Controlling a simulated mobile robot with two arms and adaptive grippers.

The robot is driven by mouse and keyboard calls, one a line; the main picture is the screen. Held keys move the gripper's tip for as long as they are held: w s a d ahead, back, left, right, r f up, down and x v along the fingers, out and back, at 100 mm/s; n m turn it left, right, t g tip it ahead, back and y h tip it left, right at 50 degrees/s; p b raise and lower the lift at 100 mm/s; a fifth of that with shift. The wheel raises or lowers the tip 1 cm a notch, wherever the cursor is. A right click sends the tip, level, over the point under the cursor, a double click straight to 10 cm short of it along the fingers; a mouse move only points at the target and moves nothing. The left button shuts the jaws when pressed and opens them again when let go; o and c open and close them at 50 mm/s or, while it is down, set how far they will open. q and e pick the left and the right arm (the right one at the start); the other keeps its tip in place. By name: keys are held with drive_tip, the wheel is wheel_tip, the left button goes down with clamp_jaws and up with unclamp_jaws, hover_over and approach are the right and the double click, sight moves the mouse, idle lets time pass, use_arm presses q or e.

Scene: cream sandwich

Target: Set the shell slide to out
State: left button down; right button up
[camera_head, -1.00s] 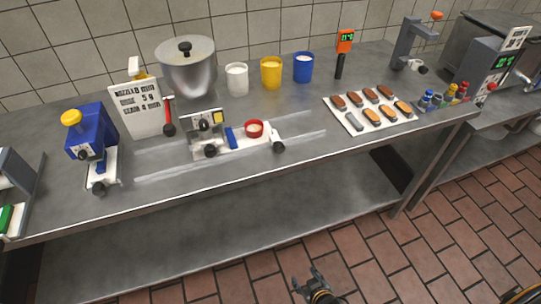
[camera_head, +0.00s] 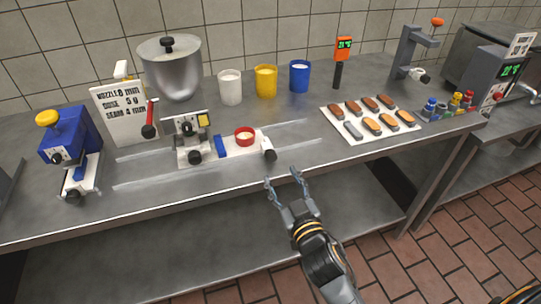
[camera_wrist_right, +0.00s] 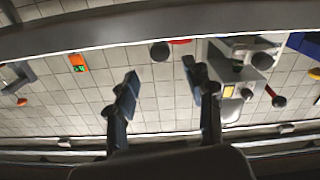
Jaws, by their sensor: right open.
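A low white slide unit lies on the steel table, with a grey block (camera_head: 193,138), a blue piece (camera_head: 220,147), a red-rimmed cup (camera_head: 244,136) and a black end knob (camera_head: 269,155). A blue machine (camera_head: 70,136) with a yellow knob stands at the left, with a white slide (camera_head: 81,175) in front. No label shows which is the shell slide. My right gripper (camera_head: 283,178) is open and empty just off the table's front edge, below the end knob and apart from it. In the wrist view the end knob (camera_wrist_right: 160,51) shows beyond the open fingers (camera_wrist_right: 160,88). My left gripper is out of view.
A tray (camera_head: 352,137) of shells lies to the right. Behind are a steel pot (camera_head: 172,72), white, yellow and blue cups (camera_head: 299,76), and a sign (camera_head: 122,112). An orange-topped display (camera_head: 343,49) stands back right. The table front near the slide is clear.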

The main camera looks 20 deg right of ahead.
sight(272, 159)
drive_tip(key=w, duration=0.9)
drive_tip(key=shift+a+p, duration=0.2)
drive_tip(key=shift+p, duration=0.1)
clamp_jaws()
